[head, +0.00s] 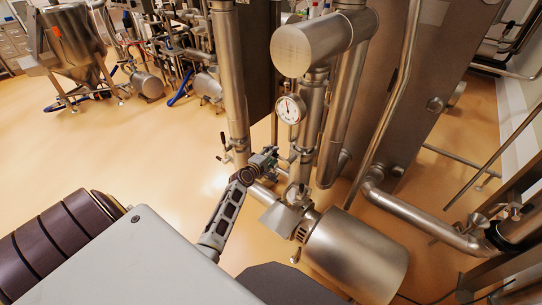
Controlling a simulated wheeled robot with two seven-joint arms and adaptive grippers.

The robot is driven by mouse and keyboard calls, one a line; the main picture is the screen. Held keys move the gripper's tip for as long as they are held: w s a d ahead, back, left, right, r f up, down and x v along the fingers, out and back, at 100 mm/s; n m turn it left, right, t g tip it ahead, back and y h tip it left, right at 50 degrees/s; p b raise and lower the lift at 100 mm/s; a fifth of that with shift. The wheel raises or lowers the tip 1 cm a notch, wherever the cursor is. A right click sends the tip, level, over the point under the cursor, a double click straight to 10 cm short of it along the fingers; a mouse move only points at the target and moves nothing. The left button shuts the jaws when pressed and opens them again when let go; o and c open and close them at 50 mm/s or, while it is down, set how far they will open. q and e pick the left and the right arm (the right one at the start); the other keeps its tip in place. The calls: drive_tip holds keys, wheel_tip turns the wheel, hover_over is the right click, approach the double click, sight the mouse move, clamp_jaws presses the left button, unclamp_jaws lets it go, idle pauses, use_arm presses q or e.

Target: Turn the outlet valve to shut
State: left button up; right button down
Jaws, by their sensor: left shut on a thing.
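My left arm reaches in from the lower middle, and my left gripper (266,160) is at the steel pipework in the middle of the head view. It is shut on a small part there, which looks like the handle of the outlet valve. The fingers hide most of this part, so I cannot tell the handle's angle. The valve's body is not clear either. An upright steel pipe (230,85) stands just left of the gripper, with a small valve handle (224,143) on it. My right gripper is not in view.
A round pressure gauge (290,109) is above and right of the gripper. A steel motor housing (356,256) lies below right. A conical steel hopper (72,42) stands at the far left. The orange floor (150,145) on the left is clear.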

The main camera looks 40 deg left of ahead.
use_arm(q)
drive_tip(key=shift+f, duration=0.2)
drive_tip(key=v, duration=1.2)
drive_tip(key=shift+r, duration=0.2)
idle(0.4)
idle(0.6)
